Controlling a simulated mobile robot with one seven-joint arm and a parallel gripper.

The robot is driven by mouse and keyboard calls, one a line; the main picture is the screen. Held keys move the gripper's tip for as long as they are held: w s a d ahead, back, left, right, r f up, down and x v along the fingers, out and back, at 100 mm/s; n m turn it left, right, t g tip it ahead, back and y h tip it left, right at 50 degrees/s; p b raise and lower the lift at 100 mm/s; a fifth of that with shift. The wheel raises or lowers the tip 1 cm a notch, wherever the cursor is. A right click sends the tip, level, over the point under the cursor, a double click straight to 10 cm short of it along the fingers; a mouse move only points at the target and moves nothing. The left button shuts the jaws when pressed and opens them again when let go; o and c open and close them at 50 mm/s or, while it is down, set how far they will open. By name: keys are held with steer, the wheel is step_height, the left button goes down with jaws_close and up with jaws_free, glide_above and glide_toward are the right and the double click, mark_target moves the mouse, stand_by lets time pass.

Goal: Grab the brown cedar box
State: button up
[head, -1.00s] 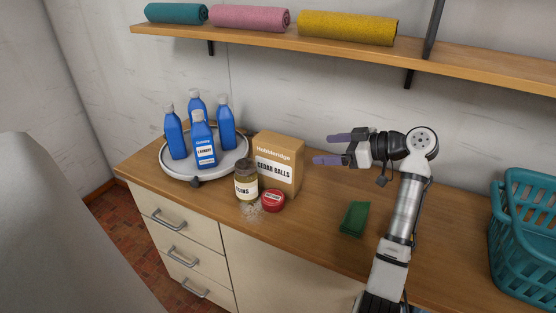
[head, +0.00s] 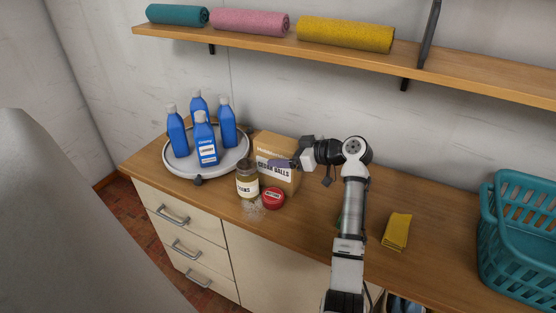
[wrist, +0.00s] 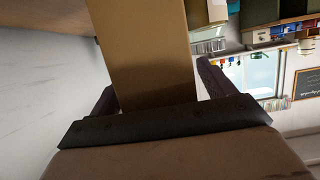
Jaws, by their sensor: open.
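The brown cedar box (head: 266,146), labelled cedar balls, stands upright on the wooden counter. My gripper (head: 281,163) has come to it from the right, and one purple-grey finger crosses the front of its label. The other finger is hidden in the head view. In the wrist view the box (wrist: 145,45) rises between the two spread fingers of my gripper (wrist: 157,88). The jaws are open around it; I cannot tell whether either finger touches it.
A brown jar (head: 247,180) and a red tin (head: 272,198) stand just in front of the box. Several blue bottles stand on a round tray (head: 180,168) to the left. A yellow cloth (head: 397,231) and teal basket (head: 515,235) lie right. A shelf (head: 440,66) runs above.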

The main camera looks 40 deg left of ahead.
steer(key=shift+f, duration=0.1)
steer(key=shift+c, duration=0.4)
steer(key=c, duration=1.5)
